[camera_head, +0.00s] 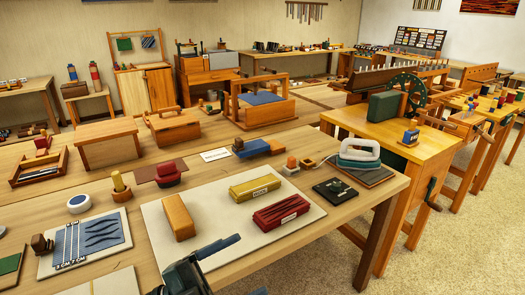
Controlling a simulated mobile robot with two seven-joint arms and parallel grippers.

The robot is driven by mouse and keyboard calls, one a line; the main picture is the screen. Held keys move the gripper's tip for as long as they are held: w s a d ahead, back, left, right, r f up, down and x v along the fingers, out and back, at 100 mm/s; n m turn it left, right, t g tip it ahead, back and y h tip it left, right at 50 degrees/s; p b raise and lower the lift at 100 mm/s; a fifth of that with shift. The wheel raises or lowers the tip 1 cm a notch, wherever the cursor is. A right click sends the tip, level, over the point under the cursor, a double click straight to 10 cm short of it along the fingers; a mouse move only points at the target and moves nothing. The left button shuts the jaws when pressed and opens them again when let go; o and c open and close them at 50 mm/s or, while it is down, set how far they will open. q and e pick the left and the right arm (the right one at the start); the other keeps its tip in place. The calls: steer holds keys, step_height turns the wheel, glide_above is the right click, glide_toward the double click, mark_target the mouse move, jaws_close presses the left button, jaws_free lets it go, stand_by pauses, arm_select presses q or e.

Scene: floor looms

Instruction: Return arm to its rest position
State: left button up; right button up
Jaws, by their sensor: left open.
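My left gripper (250,265) comes in at the bottom of the head view, dark with blue-grey fingers. Its fingers are apart, and nothing shows between them. It appears above the front edge of a pale mat (205,220) on the wooden table (335,205). The lower part of the gripper and most of the arm are cut off by the frame. My right gripper is not in view.
On the mat lie an orange-brown block (178,217), a yellow bundle (255,187) and a red bundle (281,212). A white-handled iron (358,152) stands at the table's right end. A blue sample board (86,239) lies left. Carpet (450,255) is clear at right.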

arm_select(q)
steer(key=w+a+f+n+t+y+p, duration=0.15)
steer(key=a+f+n+t+y, duration=0.45)
steer(key=n+t+y, duration=0.6)
steer(key=s+a+f+n+g+y, duration=0.2)
steer(key=s+f+n+g, duration=0.2)
steer(key=f, duration=0.4)
steer(key=s+a+f+n+g+y, duration=0.2)
steer(key=s+f+n+g+y, duration=0.1)
steer(key=f, duration=0.6)
steer(key=s+n+g, duration=0.1)
steer(key=s+n, duration=0.1)
steer(key=shift+s+g+p, duration=0.3)
steer(key=shift+s+p, duration=0.05)
steer(key=shift+p, duration=0.05)
steer(key=shift+a, duration=0.1)
